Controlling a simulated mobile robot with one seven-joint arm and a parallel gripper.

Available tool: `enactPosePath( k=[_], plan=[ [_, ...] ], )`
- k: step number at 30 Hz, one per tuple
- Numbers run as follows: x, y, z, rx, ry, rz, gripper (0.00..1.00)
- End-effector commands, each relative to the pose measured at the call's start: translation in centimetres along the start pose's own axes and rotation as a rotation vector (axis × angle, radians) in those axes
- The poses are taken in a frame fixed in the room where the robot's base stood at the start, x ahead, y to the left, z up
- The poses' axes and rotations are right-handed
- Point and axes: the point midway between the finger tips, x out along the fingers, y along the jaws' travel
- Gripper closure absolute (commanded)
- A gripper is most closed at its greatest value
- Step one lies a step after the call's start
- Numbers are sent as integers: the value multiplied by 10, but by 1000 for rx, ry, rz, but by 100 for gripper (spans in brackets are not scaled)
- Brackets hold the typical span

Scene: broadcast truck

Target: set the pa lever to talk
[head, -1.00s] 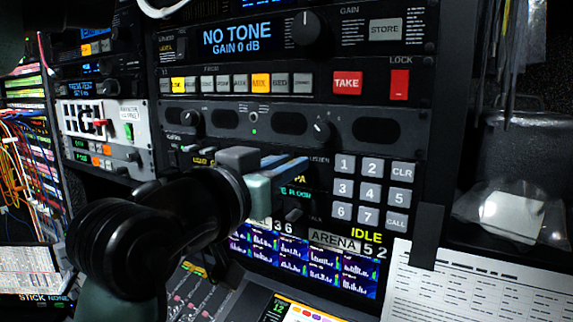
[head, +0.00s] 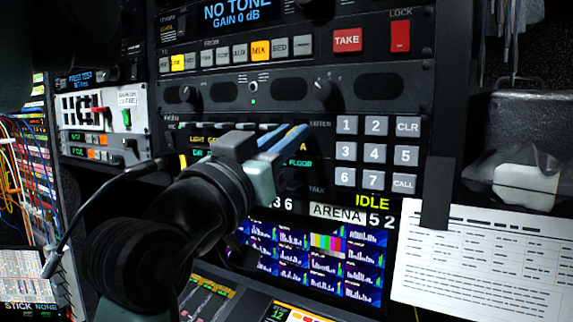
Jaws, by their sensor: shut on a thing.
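The intercom panel (head: 210,105) has a row of small levers along its key strip, with LISTEN printed above and TALK (head: 316,189) below. My gripper (head: 288,138) reaches to the right end of this row. Its two blue-grey fingers are shut at the upper, LISTEN side, just above the partly covered PA label (head: 302,147). The pa lever is hidden between and behind the fingertips, so its exact tilt cannot be seen. A FLOOR label (head: 299,163) glows under the PA label. A dark knob-like part (head: 290,182) shows below the fingers.
A numeric keypad (head: 375,153) is close on the right. A bagged white object (head: 525,185) sits far right.

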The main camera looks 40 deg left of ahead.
Motion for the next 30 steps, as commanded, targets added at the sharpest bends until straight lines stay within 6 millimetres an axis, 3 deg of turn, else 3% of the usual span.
enactPosePath(
  k=[2,20,21,25,30],
  plan=[
    [-2,1,8,-1,42,2,100],
    [0,0,4,0,128,0,100],
    [0,0,4,0,128,0,76],
    [0,0,5,0,127,0,53],
    [0,0,5,0,126,0,51]
  ],
)
